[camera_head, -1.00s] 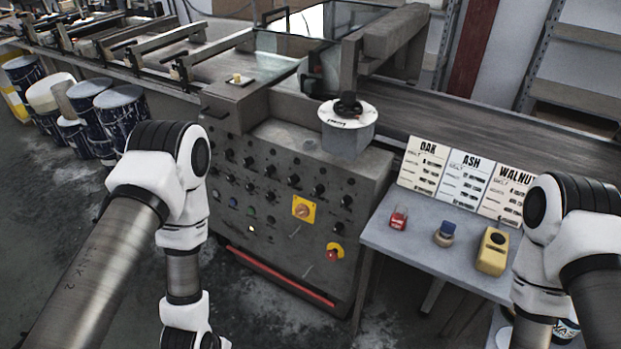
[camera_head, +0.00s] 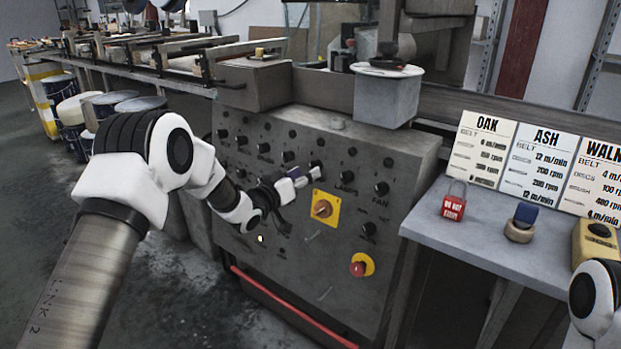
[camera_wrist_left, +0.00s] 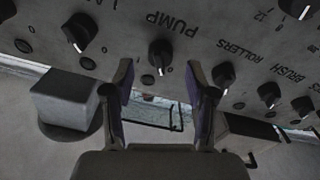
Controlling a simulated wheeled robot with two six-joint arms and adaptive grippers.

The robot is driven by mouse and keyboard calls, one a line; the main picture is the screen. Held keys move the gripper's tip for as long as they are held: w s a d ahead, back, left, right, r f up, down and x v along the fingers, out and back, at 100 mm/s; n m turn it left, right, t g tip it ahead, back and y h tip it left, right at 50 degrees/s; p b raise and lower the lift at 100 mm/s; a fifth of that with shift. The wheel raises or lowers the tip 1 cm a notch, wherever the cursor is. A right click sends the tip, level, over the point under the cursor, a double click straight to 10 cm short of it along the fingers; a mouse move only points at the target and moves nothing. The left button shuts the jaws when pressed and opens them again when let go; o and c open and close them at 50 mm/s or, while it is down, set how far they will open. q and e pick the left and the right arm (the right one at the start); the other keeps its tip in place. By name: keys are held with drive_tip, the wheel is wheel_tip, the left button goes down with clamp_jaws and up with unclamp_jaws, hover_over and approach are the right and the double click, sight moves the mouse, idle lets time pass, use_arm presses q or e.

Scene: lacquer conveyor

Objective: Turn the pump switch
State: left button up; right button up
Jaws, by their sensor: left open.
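The pump switch (camera_wrist_left: 160,55) is a black rotary knob with a pale pointer line, under the label PUMP, which appears upside down in the left wrist view. My left gripper (camera_wrist_left: 160,82) is open, its two fingers on either side of the knob's line, apart from the knob in that view. In the head view my left gripper (camera_head: 300,177) is in front of the control panel (camera_head: 300,245), at its upper middle knobs. It covers part of the panel, and I cannot single out the pump switch there. My right gripper is out of view.
Neighbouring knobs include the rollers knob (camera_wrist_left: 223,74) and brush knob (camera_wrist_left: 268,94). A yellow-plated rotary switch (camera_head: 324,208) and a red emergency button (camera_head: 360,266) are below the gripper. A side table (camera_head: 475,235) holds a red padlock (camera_head: 454,202) and setting cards (camera_head: 545,165).

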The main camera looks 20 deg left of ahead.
sight(312, 167)
use_arm(q)
drive_tip(key=x, duration=0.3)
drive_tip(key=shift+f, duration=0.1)
clamp_jaws()
drive_tip(key=shift+m, duration=0.3)
drive_tip(key=m+h+p, duration=0.1)
drive_tip(key=m, duration=0.5)
drive_tip(key=shift+w+a+g, duration=0.1)
drive_tip(key=shift+a+g, duration=0.05)
drive_tip(key=shift+g, duration=0.25)
drive_tip(key=m+g+h+p, duration=0.1)
drive_tip(key=m, duration=0.5)
drive_tip(key=shift+a+m+p, duration=0.15)
drive_tip(key=shift+m+p, duration=0.15)
